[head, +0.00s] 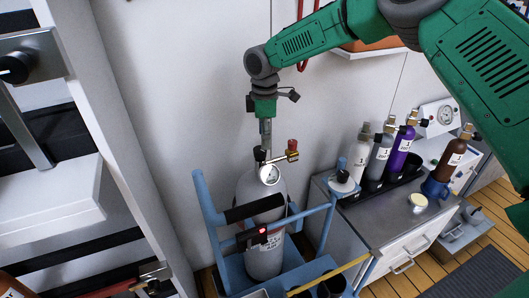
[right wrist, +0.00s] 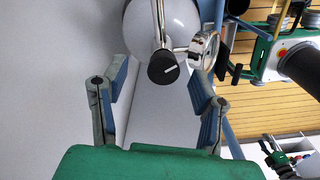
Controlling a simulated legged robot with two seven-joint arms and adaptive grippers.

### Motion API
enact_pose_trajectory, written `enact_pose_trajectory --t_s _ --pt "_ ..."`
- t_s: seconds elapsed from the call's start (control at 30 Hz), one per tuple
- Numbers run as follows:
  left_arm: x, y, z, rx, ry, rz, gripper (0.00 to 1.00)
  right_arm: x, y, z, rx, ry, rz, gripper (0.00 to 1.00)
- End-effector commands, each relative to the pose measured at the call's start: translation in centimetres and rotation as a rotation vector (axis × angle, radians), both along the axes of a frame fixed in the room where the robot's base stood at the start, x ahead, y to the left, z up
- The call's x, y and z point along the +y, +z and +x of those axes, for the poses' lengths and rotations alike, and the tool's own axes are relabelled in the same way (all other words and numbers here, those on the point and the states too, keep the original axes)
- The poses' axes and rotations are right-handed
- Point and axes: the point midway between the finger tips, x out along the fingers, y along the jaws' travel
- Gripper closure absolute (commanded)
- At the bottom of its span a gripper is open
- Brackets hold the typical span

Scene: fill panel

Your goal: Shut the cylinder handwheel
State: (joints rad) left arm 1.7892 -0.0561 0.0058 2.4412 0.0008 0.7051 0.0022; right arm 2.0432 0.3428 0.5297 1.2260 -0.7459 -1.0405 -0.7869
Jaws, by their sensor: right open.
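The black handwheel (head: 259,154) is on the valve, partly hidden in the head view. In the right wrist view the handwheel (right wrist: 163,68) faces the camera with a white line on it, beside the gauge (right wrist: 207,48). My right gripper (head: 265,132) points down just above the valve. Its open fingers (right wrist: 160,90) stand on either side of the handwheel, with gaps and no visible contact. My left gripper is out of view.
The blue trolley frame (head: 208,208) rises close around the cylinder. A grey cabinet (head: 400,228) to the right carries several small bottles (head: 401,150) in a black rack. White shelving (head: 110,150) stands at the left. The bare wall (head: 185,90) is behind.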

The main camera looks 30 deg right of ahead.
Motion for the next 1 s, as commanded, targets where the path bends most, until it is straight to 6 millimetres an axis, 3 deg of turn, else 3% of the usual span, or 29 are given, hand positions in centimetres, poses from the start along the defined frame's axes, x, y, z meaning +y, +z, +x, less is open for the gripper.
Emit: enact_pose_trajectory --t_s 0.1,0.3,0.67,0.7,0.83,1.0 --pt "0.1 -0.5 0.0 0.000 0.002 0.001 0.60 0.6 -2.2 0.0 -0.001 0.004 -0.004 0.46" --pt "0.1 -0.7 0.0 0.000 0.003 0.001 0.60 0.0 -4.6 0.0 -0.002 0.003 0.004 0.46" --pt "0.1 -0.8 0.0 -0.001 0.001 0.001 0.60 -0.3 -5.1 0.0 -0.003 0.002 0.005 0.46" --pt "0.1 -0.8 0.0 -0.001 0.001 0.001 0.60 -0.1 -5.1 0.0 -0.003 0.003 0.004 0.53" --pt "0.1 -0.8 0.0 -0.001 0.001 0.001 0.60 0.3 -4.9 0.1 -0.005 0.003 -0.001 0.98" --pt "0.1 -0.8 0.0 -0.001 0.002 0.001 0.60 0.5 -4.7 0.2 -0.010 0.004 0.003 0.97"
